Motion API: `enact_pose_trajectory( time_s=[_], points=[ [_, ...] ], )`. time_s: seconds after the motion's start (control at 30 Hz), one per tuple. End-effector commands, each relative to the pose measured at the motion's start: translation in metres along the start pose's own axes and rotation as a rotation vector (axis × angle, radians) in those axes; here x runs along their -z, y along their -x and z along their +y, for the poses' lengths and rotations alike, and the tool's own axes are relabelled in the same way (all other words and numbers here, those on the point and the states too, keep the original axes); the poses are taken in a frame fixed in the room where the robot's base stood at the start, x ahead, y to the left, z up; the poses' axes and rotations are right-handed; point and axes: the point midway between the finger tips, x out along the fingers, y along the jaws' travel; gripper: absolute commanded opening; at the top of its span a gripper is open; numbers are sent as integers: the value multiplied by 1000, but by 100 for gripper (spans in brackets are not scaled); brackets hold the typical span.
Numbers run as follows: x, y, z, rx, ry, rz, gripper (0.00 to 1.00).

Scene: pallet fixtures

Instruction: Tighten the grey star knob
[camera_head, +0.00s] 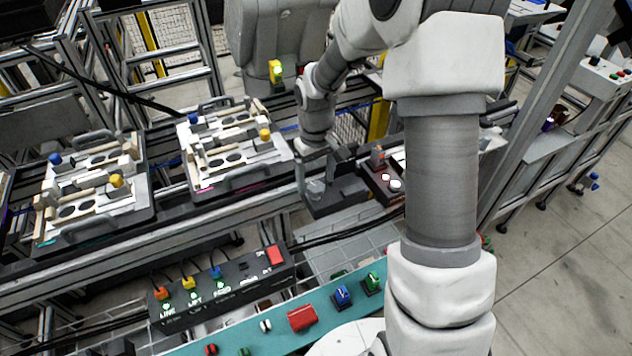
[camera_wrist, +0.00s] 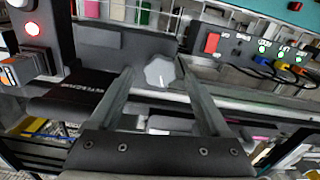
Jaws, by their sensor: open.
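The grey star knob (camera_wrist: 160,73) is a lobed disc with a short white line on it. In the wrist view it appears between the fingertips of my gripper (camera_wrist: 156,75), beyond them, in front of a dark fixture (camera_wrist: 105,42). My gripper is open, with clear gaps between the fingers and the knob; I cannot tell whether they are level with it. In the head view the knob (camera_head: 316,188) sits low on the dark fixture (camera_head: 338,197), below my wrist. My gripper is mostly hidden there.
A dark box with a lit white and red light (camera_head: 391,184) stands right of the fixture. A control box (camera_head: 225,292) with coloured plugs and a red switch lies nearer. Two pallets (camera_head: 285,168) (camera_head: 148,205) sit on the conveyor at left. A teal panel (camera_head: 270,325) is in front.

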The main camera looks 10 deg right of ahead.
Motion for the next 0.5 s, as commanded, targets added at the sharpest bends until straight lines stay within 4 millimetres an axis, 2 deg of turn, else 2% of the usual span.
enact_pose_trajectory(
  time_s=[0.13, 0.43, 0.5],
  points=[
    [0, -11, 0, 0, 1, 0, 81],
    [0, -13, 0, 0, 1, 0, 81],
    [0, -13, 0, 0, 1, 0, 70]
  ],
)
